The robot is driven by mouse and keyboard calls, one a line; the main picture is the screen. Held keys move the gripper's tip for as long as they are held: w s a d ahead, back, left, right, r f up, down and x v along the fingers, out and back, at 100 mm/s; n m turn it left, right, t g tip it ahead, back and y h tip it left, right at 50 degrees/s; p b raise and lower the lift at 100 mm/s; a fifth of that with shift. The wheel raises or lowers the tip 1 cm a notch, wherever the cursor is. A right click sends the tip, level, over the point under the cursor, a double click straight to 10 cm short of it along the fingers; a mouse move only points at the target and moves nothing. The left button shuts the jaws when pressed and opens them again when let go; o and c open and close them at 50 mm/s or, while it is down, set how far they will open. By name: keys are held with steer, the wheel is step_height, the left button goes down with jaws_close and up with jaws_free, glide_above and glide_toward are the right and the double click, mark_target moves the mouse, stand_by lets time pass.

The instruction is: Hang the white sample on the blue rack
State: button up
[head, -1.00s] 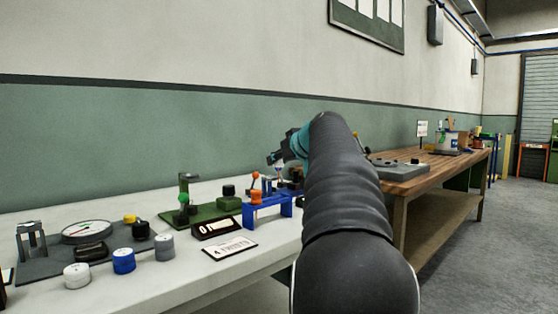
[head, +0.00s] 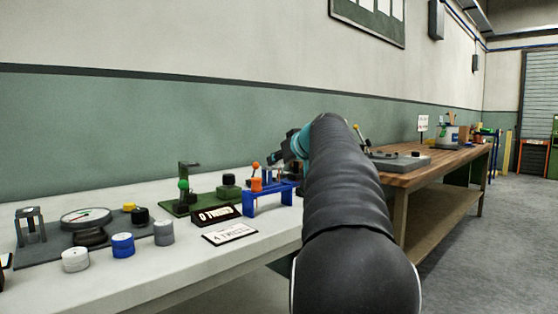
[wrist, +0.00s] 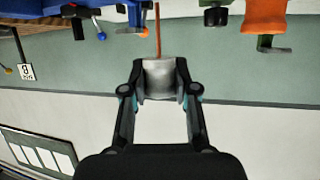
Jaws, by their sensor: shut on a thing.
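My gripper (wrist: 160,80) is shut on the white sample (wrist: 160,76), a pale grey-white cylinder that shows between its fingers in the wrist view. A thin reddish-brown rod (wrist: 157,30) stands in line with the sample there; I cannot tell whether they touch. In the head view, my gripper (head: 278,158) is above and behind the blue rack (head: 270,199), and my arm hides part of that area. The held sample is not clear in the head view. An orange piece (head: 257,184) is at the rack. Blue parts (wrist: 78,20) show at the wrist view's top.
White (head: 75,260), blue (head: 123,245) and grey (head: 164,233) spools stand at the bench front. A green stand (head: 187,205), a dark sign (head: 215,215) and a white card (head: 230,234) are left of the rack. A wooden bench (head: 425,175) stands to the right.

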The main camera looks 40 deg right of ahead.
steer(key=shift+f, duration=0.1)
steer(key=shift+f+b, duration=2.5)
steer(key=shift+b, duration=0.15)
steer(key=o, duration=1.1)
steer(key=shift+s+r, duration=0.1)
steer(key=v, duration=1.2)
